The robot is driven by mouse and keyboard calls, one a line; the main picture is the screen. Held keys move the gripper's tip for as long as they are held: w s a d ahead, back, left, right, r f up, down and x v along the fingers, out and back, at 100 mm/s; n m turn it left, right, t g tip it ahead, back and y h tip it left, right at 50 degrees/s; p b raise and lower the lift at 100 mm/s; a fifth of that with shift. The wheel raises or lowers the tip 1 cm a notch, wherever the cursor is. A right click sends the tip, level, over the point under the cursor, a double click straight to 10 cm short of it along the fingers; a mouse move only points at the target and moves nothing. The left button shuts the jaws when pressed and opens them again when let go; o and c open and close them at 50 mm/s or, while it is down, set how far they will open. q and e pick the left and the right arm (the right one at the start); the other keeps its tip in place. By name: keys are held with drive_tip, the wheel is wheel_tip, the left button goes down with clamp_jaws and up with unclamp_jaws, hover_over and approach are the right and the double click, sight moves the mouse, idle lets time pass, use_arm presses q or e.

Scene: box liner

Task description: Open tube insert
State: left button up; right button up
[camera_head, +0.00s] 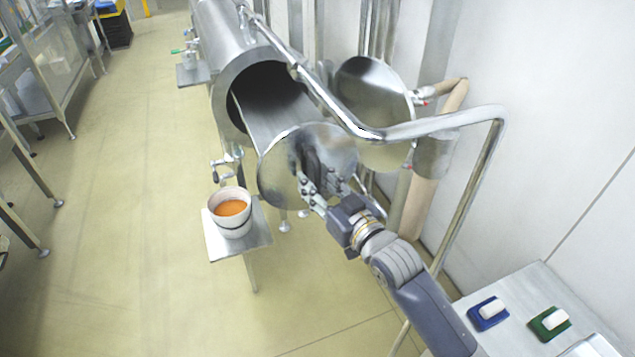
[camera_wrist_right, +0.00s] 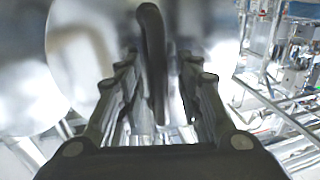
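The steel tube (camera_head: 233,95) lies at the upper middle of the head view with its mouth open. Its insert is partly out: a trough (camera_head: 272,118) runs from the dark mouth to a round front plate (camera_head: 275,178). A dark upright handle (camera_head: 310,158) stands on this plate. My right gripper (camera_head: 312,178) is at the handle. In the right wrist view the handle (camera_wrist_right: 153,55) stands between the two fingers, with small gaps seen on both sides, so the gripper looks open around it. Part of the plate is hidden behind the gripper. My left gripper is not in view.
A round steel door (camera_head: 373,98) stands swung aside right of the mouth. A bent steel rail (camera_head: 400,131) passes above my right arm. A cup with orange content (camera_head: 231,209) sits on a small stand (camera_head: 261,235).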

drive_tip(key=v, duration=1.2)
idle(0.4)
